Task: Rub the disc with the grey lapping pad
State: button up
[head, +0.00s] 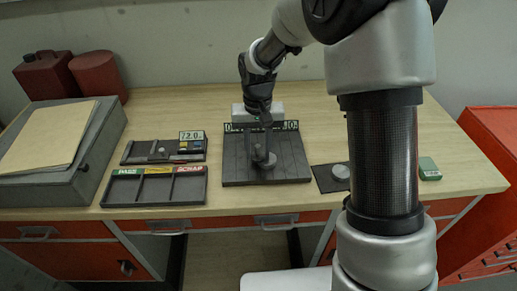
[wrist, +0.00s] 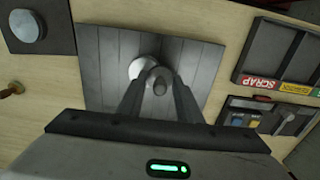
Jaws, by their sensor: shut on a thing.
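My gripper (head: 264,136) points down over the dark grooved board (head: 292,160) in the middle of the bench. In the wrist view its fingers (wrist: 160,88) are closed on a small grey round-topped piece, which looks like the knob of the grey lapping pad (wrist: 159,82). A paler round face (wrist: 138,68) shows just beyond the fingertips, low over the board; I cannot tell whether it is part of the pad or the disc under it. Another pale grey round piece (head: 340,172) lies on a dark mat right of the board, and shows in the wrist view (wrist: 28,27).
Left of the board are a tray (head: 155,188) with coloured labels and a holder (head: 139,151) with small parts and a display. A grey sloped case (head: 95,150) stands far left. A green block (head: 429,168) lies at right, beyond my arm. Bare bench lies between them.

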jog(key=shift+a+r+p, duration=0.1)
jog(key=shift+r+p, duration=2.55)
jog(key=shift+r, duration=1.5)
jog(key=shift+w+f, duration=0.1)
